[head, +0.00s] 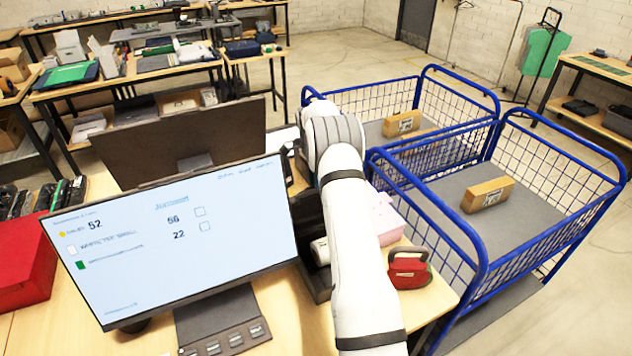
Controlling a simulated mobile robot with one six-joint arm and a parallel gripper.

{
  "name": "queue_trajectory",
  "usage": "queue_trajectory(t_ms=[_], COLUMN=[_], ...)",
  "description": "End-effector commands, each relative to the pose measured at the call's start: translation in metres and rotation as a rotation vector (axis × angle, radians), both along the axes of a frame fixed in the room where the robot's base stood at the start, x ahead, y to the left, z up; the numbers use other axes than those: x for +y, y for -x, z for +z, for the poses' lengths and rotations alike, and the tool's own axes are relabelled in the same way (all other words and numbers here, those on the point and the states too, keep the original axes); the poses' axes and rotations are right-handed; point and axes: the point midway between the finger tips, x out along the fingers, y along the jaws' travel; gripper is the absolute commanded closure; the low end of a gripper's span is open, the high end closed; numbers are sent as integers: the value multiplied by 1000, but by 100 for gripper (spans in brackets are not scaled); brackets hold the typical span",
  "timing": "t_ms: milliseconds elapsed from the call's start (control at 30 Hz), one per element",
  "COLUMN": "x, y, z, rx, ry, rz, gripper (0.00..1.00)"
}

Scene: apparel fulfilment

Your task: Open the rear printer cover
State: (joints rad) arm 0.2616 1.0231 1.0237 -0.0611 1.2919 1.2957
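My white arm rises from the bottom edge to a joint near the upper middle, right of the monitors. My gripper cannot be made out; the arm's far end is hidden behind its joint and the monitors. No printer or rear cover can be told for sure. A dark, box-like object (306,212) stands between the front monitor and my arm, mostly hidden by both. It may be a printer, but whether any cover on it is open or shut does not show. A pale roll (320,251) lies just below it, partly behind my arm.
The front monitor (175,238) and a second monitor (185,140) fill the table's left and middle. A red handled object (409,270) and a pink box (385,215) lie right of my arm. Blue wire carts (478,262) stand beyond the table's right edge, with boxes inside.

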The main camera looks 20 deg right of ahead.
Motion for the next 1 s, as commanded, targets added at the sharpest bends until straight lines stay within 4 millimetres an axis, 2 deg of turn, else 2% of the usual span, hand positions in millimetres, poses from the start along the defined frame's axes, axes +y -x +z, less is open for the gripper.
queue_trajectory(t_ms=[267, 700, 1000], x=[-1, 0, -1], y=[-3, -15, -16], z=[7, 71, 78], rx=[-6, -5, -2], ry=[2, 1, 0], rz=[-1, 0, -1], gripper=[69, 69, 69])
